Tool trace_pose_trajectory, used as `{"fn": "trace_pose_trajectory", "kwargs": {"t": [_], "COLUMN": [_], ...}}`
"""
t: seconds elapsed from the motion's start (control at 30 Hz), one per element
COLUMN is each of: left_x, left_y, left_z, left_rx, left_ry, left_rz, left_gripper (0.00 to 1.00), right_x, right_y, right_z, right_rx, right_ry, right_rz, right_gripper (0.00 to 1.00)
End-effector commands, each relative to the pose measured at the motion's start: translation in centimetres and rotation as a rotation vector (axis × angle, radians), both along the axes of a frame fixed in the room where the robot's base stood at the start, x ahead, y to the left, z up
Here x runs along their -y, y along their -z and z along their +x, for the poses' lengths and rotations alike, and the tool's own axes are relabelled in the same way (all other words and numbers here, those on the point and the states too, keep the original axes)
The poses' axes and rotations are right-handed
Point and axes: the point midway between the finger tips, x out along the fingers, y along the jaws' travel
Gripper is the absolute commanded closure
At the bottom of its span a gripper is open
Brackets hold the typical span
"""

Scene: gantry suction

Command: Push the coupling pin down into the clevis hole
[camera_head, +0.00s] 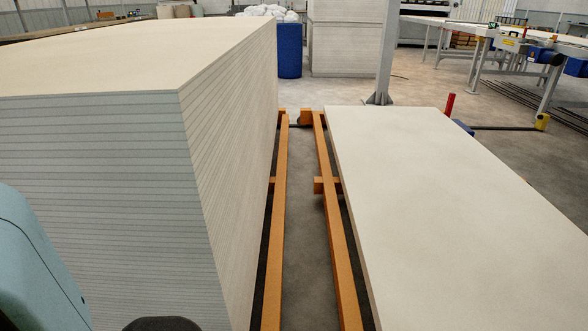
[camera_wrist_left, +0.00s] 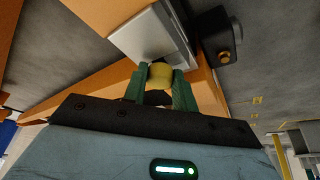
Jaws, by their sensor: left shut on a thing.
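In the left wrist view, my left gripper (camera_wrist_left: 164,72) has its two green fingers shut on a yellow rounded piece (camera_wrist_left: 160,76), which looks like the head of the coupling pin. The pin's shaft is not visible. A grey metal bracket (camera_wrist_left: 145,38) lies right beyond the fingertips, against orange beams. It may be the clevis; its hole cannot be made out, and I cannot tell whether the pin is in it. In the head view neither gripper shows; only a pale blue part of my arm is at lower left.
A black block with a brass-coloured knob (camera_wrist_left: 211,42) sits right of the bracket. In the head view, a tall board stack (camera_head: 225,140) fills the left and a low pale board (camera_head: 440,190) the right. Orange rails (camera_head: 277,215) run between them, with bare floor in the gap.

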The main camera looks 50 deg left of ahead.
Motion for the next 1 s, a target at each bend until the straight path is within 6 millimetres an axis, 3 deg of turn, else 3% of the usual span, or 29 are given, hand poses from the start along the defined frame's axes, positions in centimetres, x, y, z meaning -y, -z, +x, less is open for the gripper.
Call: {"fn": "trace_pose_trajectory", "kwargs": {"t": [0.07,0.1,0.27,0.67,1.0], "left_x": [0.0,0.0,0.0,0.2,1.9], "left_y": [0.4,0.3,0.2,-0.3,-4.7], "left_z": [0.0,0.0,0.0,0.0,0.3], "left_rx": [0.000,0.000,0.001,0.001,0.006], "left_ry": [0.000,0.000,0.000,0.000,0.000], "left_rz": [0.000,0.000,0.000,-0.001,-0.003], "left_gripper": [0.96,0.69,0.48,0.47,0.47], "right_x": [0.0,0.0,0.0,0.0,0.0], "right_y": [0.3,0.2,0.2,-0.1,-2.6], "right_z": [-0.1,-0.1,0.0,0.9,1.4], "right_rx": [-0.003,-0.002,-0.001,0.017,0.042], "right_ry": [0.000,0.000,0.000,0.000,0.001], "right_rz": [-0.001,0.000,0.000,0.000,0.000], "right_gripper": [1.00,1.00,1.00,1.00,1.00]}}
